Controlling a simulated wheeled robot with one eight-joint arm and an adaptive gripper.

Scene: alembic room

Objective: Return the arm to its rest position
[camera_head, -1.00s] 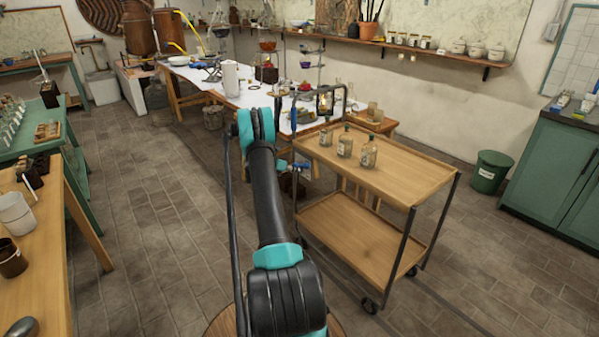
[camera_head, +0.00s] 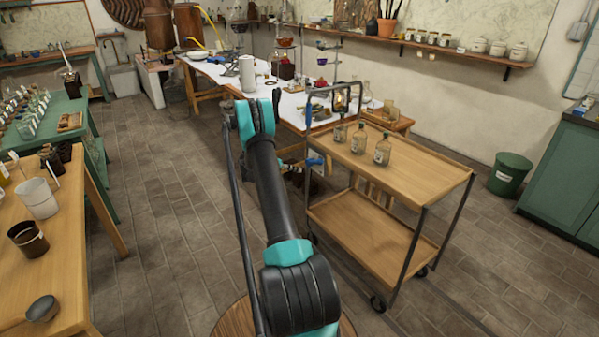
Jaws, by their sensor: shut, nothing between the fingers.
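My arm (camera_head: 268,195) rises from the bottom centre of the head view, black with teal joints. Its upper link runs up and slightly left to a teal joint (camera_head: 255,118). The part of the arm beyond that joint goes out of sight behind the link. I cannot make out my gripper; it is hidden.
A wooden two-shelf cart (camera_head: 430,178) on wheels stands close on the right, with three glass bottles (camera_head: 359,140) on top. A wooden table (camera_head: 75,255) with cups is at the left. A white-topped table (camera_head: 222,75) stands ahead. Floor (camera_head: 170,215) between is clear.

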